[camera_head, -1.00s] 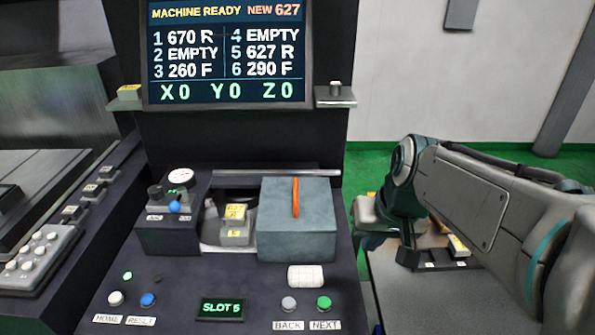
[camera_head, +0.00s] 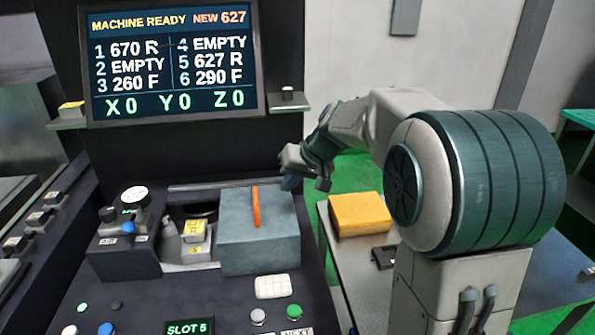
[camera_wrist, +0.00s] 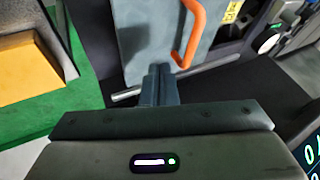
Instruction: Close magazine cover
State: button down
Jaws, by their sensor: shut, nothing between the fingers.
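The magazine cover (camera_head: 258,232) is a blue-grey box lid with an upright orange handle (camera_head: 256,206). It sits right of an open dark bay, where a yellow-labelled block (camera_head: 194,232) shows. In the wrist view the cover (camera_wrist: 150,40) and its orange handle (camera_wrist: 190,35) lie just beyond the fingertips. My gripper (camera_head: 290,184) is at the cover's back right edge in the head view; its fingers (camera_wrist: 160,75) are together and empty. I cannot tell whether they touch the cover.
A screen (camera_head: 172,60) reads "MACHINE READY", with slot 5 on a small display (camera_head: 188,327). Buttons (camera_head: 293,312) line the panel front. A gauge block (camera_head: 122,245) stands left of the bay. A yellow box (camera_head: 358,214) is on the side table.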

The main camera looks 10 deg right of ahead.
aim_at(268, 214)
jog(key=x, duration=0.3)
jog(key=shift+a, duration=0.35)
jog(key=shift+a+f+p, duration=0.2)
jog(key=shift+a+p, duration=0.1)
jog(key=shift+a, duration=0.5)
jog(key=shift+a+f+p, duration=0.2)
jog(key=shift+a+p, duration=0.1)
jog(key=shift+a, duration=0.5)
jog(key=shift+a, duration=0.1)
